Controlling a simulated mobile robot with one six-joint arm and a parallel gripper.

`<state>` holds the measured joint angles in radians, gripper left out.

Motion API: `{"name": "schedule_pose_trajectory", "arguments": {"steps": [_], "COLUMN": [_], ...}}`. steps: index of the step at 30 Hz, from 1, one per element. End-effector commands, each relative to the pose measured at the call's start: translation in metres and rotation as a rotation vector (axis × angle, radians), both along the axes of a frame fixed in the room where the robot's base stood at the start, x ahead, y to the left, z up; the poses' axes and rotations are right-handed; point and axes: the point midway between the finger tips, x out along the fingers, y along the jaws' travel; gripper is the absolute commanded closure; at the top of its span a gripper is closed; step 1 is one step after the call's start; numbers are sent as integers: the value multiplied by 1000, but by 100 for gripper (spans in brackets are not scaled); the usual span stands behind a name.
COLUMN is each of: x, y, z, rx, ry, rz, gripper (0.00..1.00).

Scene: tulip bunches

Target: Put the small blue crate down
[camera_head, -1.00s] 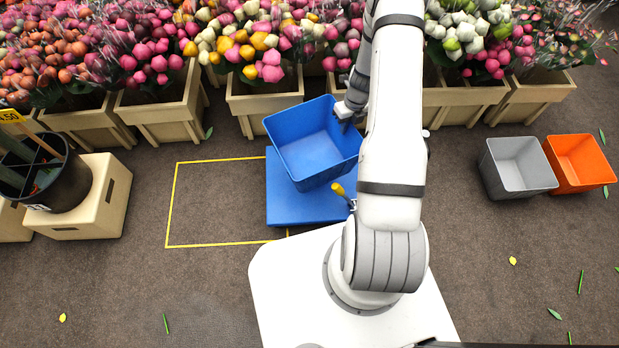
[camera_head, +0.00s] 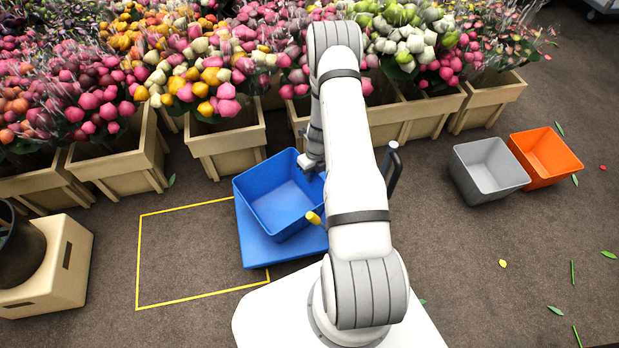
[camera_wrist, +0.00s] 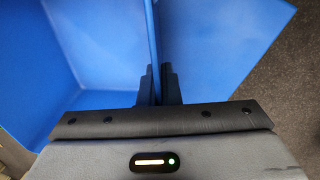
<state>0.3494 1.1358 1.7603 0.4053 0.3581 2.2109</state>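The small blue crate (camera_head: 281,203) is upright and empty over a flat blue platform (camera_head: 258,247). I cannot tell whether its base touches the platform. My gripper (camera_head: 312,165) is at the crate's right wall, partly hidden by my arm. In the wrist view, my gripper (camera_wrist: 158,82) has one finger on each side of the thin wall of the crate (camera_wrist: 100,45), shut on it. The platform (camera_wrist: 215,45) shows beyond the wall on the right.
A yellow outline (camera_head: 140,255) marks bare floor left of the platform. Wooden planters (camera_head: 228,150) with tulip bunches line the back. A grey crate (camera_head: 488,170) and an orange crate (camera_head: 546,157) stand at the right. A black handle (camera_head: 394,168) rises beside my arm.

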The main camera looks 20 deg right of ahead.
Motion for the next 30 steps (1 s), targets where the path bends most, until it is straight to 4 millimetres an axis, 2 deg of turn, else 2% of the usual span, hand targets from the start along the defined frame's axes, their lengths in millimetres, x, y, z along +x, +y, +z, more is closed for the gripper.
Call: {"name": "schedule_pose_trajectory", "arguments": {"steps": [10,12,18,26,30], "x": [1,1,1,1,2], "y": [0,0,1,1,-1], "z": [-3,-3,-3,-1,14], "rx": [0,-1,-1,-1,-1], "ry": [-1,-1,-1,-1,-4], "rz": [1,1,1,2,1], "gripper": [100,92,75,75,75]}}
